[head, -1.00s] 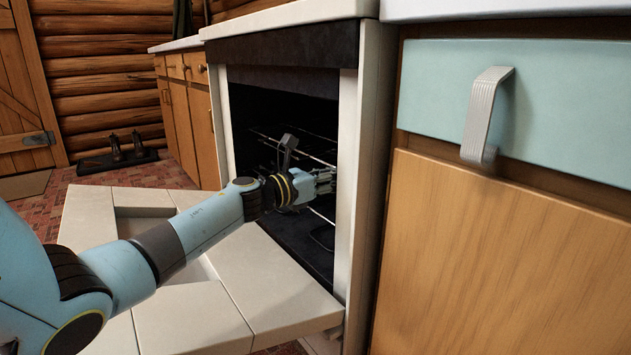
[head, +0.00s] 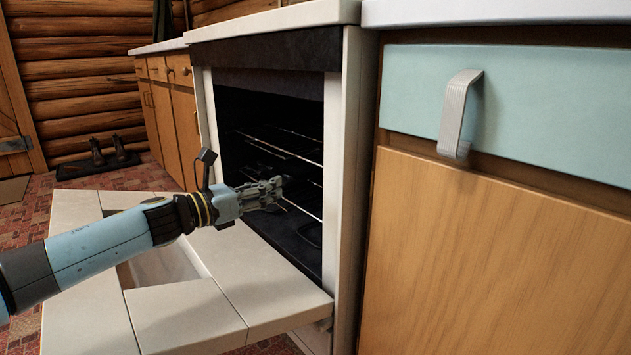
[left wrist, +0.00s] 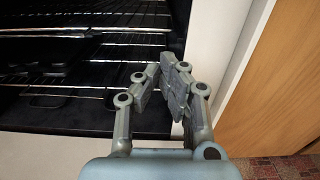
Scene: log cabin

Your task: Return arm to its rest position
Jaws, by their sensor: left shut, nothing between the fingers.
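My left arm comes in from the left in the head view, above the lowered oven door. Its gripper (head: 264,192) is shut and empty at the oven's front opening, in front of the wire racks. In the left wrist view the closed fingers (left wrist: 172,82) point toward the oven's right front edge. The oven (head: 270,150) is open, with a dark inside. My right gripper is not in view.
The oven door (head: 190,315) lies open and low beneath the arm. Wire racks (head: 280,146) cross the oven inside. A wooden cabinet (head: 490,270) with a blue drawer (head: 560,110) stands at the right. Boots (head: 110,152) stand by the log wall at the back left.

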